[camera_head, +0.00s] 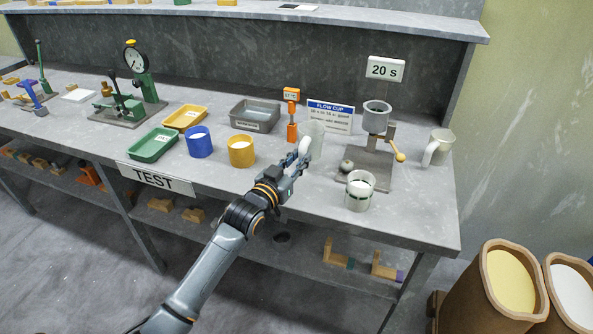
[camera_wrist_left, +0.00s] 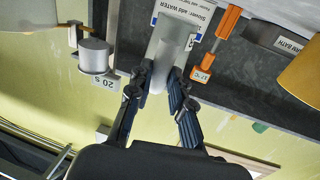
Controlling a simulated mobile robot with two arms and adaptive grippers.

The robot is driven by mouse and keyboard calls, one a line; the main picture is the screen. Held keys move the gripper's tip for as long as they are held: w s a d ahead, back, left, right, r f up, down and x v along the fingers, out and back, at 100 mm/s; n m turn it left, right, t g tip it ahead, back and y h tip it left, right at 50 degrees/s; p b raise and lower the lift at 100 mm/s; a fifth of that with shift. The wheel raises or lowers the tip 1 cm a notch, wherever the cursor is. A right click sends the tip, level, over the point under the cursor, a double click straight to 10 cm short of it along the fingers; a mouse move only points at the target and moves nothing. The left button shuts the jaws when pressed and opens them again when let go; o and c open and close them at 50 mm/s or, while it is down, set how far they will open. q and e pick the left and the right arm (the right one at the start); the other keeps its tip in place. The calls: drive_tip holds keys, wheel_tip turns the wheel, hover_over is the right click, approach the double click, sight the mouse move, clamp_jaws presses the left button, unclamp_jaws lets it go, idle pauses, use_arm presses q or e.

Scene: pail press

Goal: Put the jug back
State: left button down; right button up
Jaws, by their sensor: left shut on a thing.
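A pale grey jug (camera_head: 316,141) is upright at the bench in front of the FLOW CUP card. My left gripper (camera_head: 298,158) is shut on its handle from the front left. In the left wrist view the jug (camera_wrist_left: 172,48) shows upside down, with its handle between the fingers (camera_wrist_left: 165,88). I cannot tell whether its base touches the bench. A second, whitish jug (camera_head: 441,146) with a handle stands at the right end of the bench. My right gripper is not in view.
The flow cup stand (camera_head: 376,118) and a clear beaker (camera_head: 360,191) are right of the held jug. An orange thermometer (camera_head: 292,115), a grey bath (camera_head: 255,115), a yellow pot (camera_head: 242,151) and a blue pot (camera_head: 199,142) are left. The front right bench top is bare.

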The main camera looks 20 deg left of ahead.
use_arm(q)
drive_tip(key=shift+w+a+f, duration=0.35)
drive_tip(key=shift+w+f, duration=0.05)
drive_tip(key=shift+f, duration=1.8)
drive_tip(key=shift+f, duration=0.1)
drive_tip(key=c, duration=1.2)
unclamp_jaws()
drive_tip(key=shift+s+a, duration=0.1)
drive_tip(key=shift+s, duration=0.2)
drive_tip(key=v, duration=1.1)
drive_tip(key=shift+s, duration=0.2)
